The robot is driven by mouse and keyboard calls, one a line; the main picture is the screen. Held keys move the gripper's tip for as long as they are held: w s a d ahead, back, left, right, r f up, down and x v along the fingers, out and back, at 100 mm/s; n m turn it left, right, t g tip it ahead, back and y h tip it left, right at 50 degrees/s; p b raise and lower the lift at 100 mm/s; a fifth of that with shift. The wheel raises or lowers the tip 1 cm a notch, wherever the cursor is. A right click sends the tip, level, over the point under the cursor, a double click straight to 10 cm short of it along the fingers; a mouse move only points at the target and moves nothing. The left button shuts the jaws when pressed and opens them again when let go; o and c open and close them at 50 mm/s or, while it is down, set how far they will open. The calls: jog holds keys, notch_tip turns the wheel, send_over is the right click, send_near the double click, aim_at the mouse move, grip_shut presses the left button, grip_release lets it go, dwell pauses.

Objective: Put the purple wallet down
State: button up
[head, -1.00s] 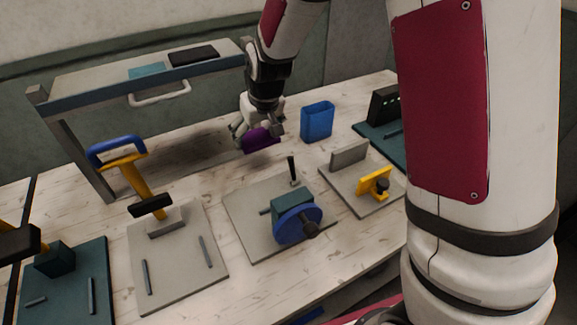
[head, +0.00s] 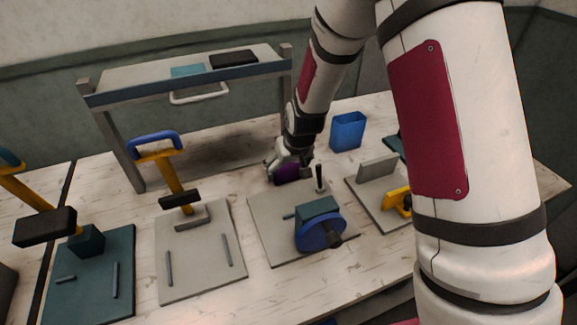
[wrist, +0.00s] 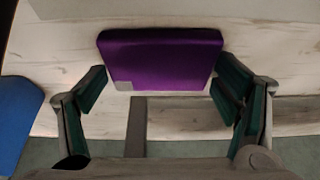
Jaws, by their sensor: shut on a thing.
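The purple wallet (head: 286,174) is in the head view, low over the wooden table (head: 232,180), just behind the grey plate with the blue wheel. My gripper (head: 285,165) is shut on it from above. In the wrist view the wallet (wrist: 161,60) is a flat purple slab with a small grey patch at one corner, held between the two fingers (wrist: 160,92). My fingers hide part of the wallet in the head view. I cannot tell whether its lower edge touches the table.
The grey plate (head: 268,245) has an upright black handle (head: 319,177) close to the wallet's right. A blue open box (head: 348,132) stands behind to the right. A raised shelf (head: 130,82) stands back left. Bare table lies between shelf and wallet.

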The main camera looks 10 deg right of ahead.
jog(key=shift+f, duration=0.2)
jog(key=o, duration=1.2)
jog(key=shift+r, duration=0.1)
jog(key=shift+r, duration=0.25)
jog(key=v, duration=1.1)
jog(key=shift+s+d+r, duration=0.1)
jog(key=shift+r, duration=0.25)
